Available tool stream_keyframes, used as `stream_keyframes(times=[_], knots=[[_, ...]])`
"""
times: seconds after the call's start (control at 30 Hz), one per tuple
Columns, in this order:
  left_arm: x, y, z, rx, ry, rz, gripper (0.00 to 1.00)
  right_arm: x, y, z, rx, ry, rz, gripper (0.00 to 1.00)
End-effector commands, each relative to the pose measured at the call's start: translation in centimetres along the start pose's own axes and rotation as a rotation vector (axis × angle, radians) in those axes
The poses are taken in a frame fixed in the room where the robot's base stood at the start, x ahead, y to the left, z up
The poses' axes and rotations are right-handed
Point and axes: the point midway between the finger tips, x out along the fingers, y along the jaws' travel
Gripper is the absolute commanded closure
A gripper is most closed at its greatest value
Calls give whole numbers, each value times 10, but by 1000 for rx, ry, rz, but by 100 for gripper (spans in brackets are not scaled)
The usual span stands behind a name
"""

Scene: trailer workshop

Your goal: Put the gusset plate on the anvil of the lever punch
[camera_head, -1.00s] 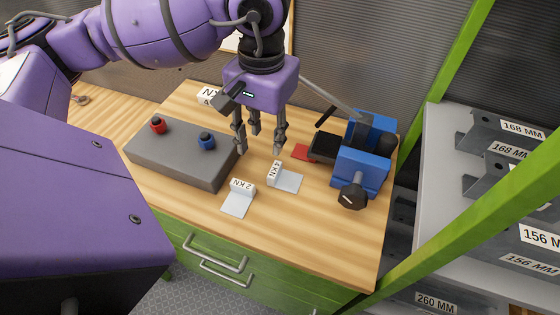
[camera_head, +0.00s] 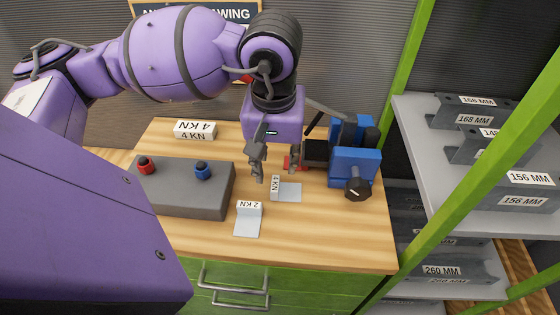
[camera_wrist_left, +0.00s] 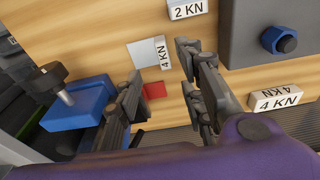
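The blue lever punch (camera_head: 354,165) stands at the right of the bench with a black knob and a lever rising behind; it shows at left in the left wrist view (camera_wrist_left: 75,122). Two pale flat plates lie on the bench: one by a "4 KN" label (camera_head: 288,192), one by a "2 KN" label (camera_head: 246,225). A small red piece (camera_wrist_left: 154,90) lies beside the punch's black part. I cannot tell which piece is the gusset plate. My left gripper (camera_head: 276,172) points down, open and empty, just behind the 4 KN plate, its fingers partly covering the red piece.
A grey box (camera_head: 185,198) with a red and a blue knob stands left of the plates. Another 4 KN block (camera_head: 194,131) lies behind it. A green post (camera_head: 487,160) and a shelf of grey labelled parts (camera_head: 425,125) border the right. The front wood is clear.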

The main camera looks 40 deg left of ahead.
Motion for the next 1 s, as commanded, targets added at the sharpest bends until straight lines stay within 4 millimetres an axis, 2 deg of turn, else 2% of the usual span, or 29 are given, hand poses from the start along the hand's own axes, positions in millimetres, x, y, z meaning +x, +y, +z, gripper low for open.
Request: stream_keyframes(times=[0.43,0.53,0.67,0.87,1.0], knots=[[55,-9,1,-9,-6,-2,64,-2,1,-16,-1,24,1,48],[68,-8,0,-7,-5,-1,64,-2,1,-14,-1,21,1,48],[76,-8,0,-6,-3,-1,64,-4,1,-8,1,11,2,48],[76,-8,0,-6,-2,-1,64,-6,2,-1,2,-2,3,48],[76,-8,0,-6,-2,-1,82,-6,2,-1,2,-2,3,48]])
